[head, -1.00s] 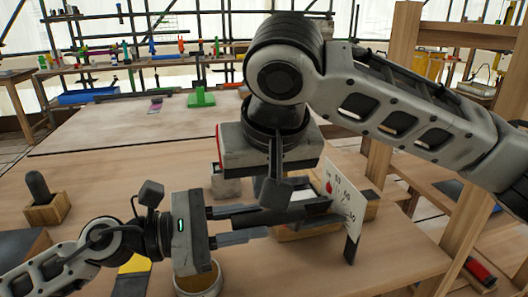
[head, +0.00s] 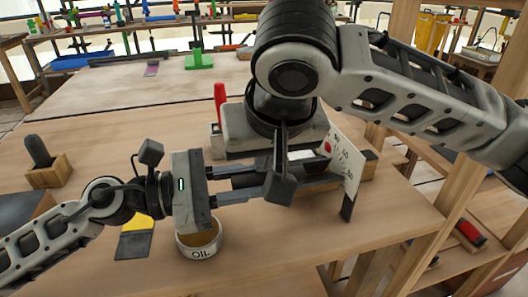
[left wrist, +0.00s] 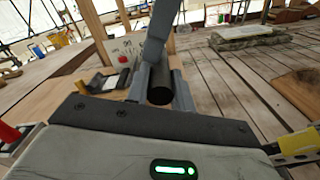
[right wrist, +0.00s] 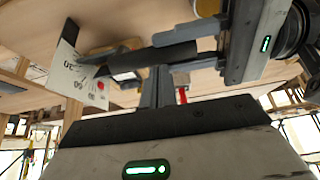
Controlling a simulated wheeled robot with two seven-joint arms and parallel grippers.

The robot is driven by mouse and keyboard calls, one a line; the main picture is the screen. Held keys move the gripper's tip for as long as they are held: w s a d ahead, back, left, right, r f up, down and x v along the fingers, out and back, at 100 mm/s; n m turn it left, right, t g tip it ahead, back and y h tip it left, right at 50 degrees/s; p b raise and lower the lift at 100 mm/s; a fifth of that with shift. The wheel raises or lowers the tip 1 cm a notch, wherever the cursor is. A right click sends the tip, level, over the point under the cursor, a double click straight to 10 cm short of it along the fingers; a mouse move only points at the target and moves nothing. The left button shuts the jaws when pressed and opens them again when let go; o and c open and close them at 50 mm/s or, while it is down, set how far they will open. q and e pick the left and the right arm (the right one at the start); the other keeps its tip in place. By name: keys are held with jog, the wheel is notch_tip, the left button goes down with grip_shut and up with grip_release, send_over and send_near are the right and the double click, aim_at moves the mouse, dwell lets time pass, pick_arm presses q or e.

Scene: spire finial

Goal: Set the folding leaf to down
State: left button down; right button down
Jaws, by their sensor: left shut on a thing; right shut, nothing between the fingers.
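The wooden bench top (head: 120,170) fills the middle of the head view. A flat wooden panel (head: 110,95) lies beyond a dark seam; it may be the folding leaf, but I cannot tell for sure. My left gripper (head: 262,184) is shut on a dark cylinder (left wrist: 160,94), seen end-on between its fingers in the left wrist view. The dark cylinder (right wrist: 165,56) also shows in the right wrist view, lying toward a white numbered card (right wrist: 66,72). My right gripper (head: 279,188) is shut and empty, its fingers pointing down in front of the cylinder and partly hiding it.
An oil tin (head: 200,243) stands below my left gripper. The white numbered card (head: 344,165) stands right of my right gripper. A red upright thing (head: 219,103) is behind. A wooden block with a dark knob (head: 42,165) sits far left. Wooden posts (head: 425,130) rise at right.

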pick_arm(q)
jog(key=c, duration=1.2)
grip_release()
jog(key=shift+w+r, duration=0.2)
jog(key=shift+r, duration=0.2)
pick_arm(e)
jog(key=shift+s+f, duration=0.25)
jog(key=shift+f, duration=0.2)
pick_arm(q)
jog(key=shift+a, duration=0.1)
jog(key=shift+f, duration=0.1)
